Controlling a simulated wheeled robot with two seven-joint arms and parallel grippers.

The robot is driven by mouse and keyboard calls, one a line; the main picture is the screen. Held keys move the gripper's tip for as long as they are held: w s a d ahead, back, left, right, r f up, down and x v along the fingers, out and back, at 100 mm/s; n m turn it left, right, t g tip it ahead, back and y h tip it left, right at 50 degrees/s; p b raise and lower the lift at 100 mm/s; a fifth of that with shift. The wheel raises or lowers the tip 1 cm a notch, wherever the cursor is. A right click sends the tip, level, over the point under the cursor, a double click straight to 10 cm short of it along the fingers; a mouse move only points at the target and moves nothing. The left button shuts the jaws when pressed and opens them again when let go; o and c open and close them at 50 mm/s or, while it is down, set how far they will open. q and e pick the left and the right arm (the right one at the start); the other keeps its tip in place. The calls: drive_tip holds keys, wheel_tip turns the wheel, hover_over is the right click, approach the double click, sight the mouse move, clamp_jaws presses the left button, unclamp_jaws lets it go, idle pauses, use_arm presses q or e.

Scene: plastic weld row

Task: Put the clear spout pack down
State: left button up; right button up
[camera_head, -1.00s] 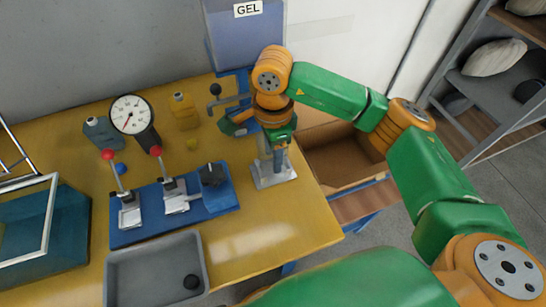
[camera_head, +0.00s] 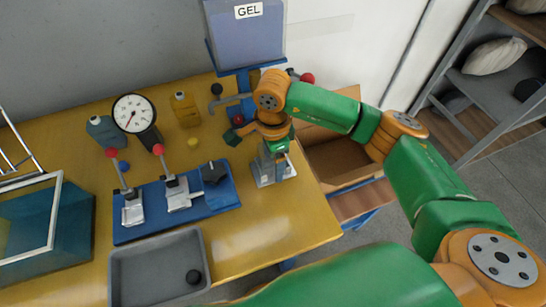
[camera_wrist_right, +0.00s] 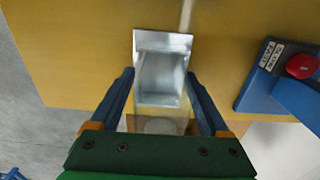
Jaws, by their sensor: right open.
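My right gripper (camera_head: 276,140) is over a small metal stand (camera_head: 264,178) at the right part of the yellow bench. In the right wrist view its two blue fingers (camera_wrist_right: 160,74) are apart, one on each side of the metal stand (camera_wrist_right: 163,42). A pale, see-through shape (camera_wrist_right: 160,76), which looks like the clear spout pack, is in the stand between the fingers. I cannot make out its spout, or whether a finger touches it. In the head view my wrist hides most of the stand's top. My left gripper is not in view.
A blue base with two red-knobbed levers (camera_head: 170,203) lies left of the stand. A grey tray (camera_head: 150,270) is at the front. The GEL tank (camera_head: 246,35) stands behind my wrist. An open cardboard box (camera_head: 345,165) is beyond the bench's right edge. A red button (camera_wrist_right: 302,66) shows in the right wrist view.

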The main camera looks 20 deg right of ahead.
drive_tip(key=shift+r, duration=0.3)
wheel_tip(320, 180, up, 11)
drive_tip(key=shift+f+b, duration=0.2)
drive_tip(key=shift+b, duration=0.4)
drive_tip(key=shift+r, duration=0.6)
drive_tip(key=shift+f, duration=0.1)
